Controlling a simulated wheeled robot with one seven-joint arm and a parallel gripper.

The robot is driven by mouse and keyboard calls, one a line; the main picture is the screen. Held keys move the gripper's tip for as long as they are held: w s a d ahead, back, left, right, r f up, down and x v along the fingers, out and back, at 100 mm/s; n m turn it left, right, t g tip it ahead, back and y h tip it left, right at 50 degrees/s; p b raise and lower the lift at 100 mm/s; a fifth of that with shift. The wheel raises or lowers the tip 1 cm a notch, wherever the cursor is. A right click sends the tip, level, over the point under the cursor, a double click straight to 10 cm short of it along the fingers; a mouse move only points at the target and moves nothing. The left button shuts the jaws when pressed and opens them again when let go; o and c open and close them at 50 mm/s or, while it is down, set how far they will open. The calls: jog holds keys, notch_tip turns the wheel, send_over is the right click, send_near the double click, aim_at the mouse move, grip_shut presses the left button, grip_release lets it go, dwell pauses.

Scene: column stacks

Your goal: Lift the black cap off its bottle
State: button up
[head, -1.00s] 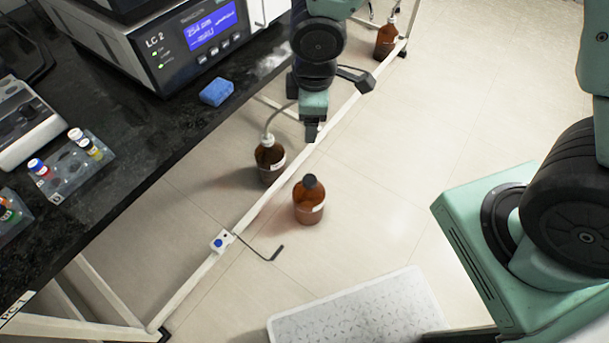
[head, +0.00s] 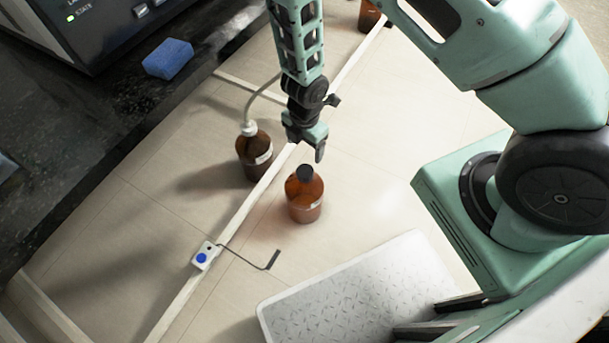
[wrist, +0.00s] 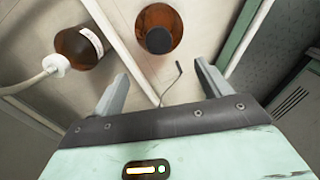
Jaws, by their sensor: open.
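The black cap (head: 305,173) sits on an amber bottle (head: 305,206) standing upright on the floor. In the wrist view the black cap (wrist: 159,40) shows from above, at the top centre, inside the round outline of its amber bottle (wrist: 173,17). My gripper (head: 319,157) is just above and behind the cap in the head view, apart from it. In the wrist view my gripper (wrist: 163,78) has its two fingers spread with nothing between them, and the cap lies beyond the fingertips.
Another amber bottle (head: 254,150) with a white cap and tube stands left, beyond a pale frame bar (head: 270,178). A small white box with a blue button (head: 204,256) and bent black rod is nearby. A textured white platform (head: 370,290) lies in front. A dark bench fills the left.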

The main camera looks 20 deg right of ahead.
aim_at(304, 171)
notch_tip(304, 171, down, 13)
jog(key=b, duration=0.9)
jog(key=shift+w, duration=0.1)
jog(key=shift+r, duration=0.15)
jog(key=c, duration=1)
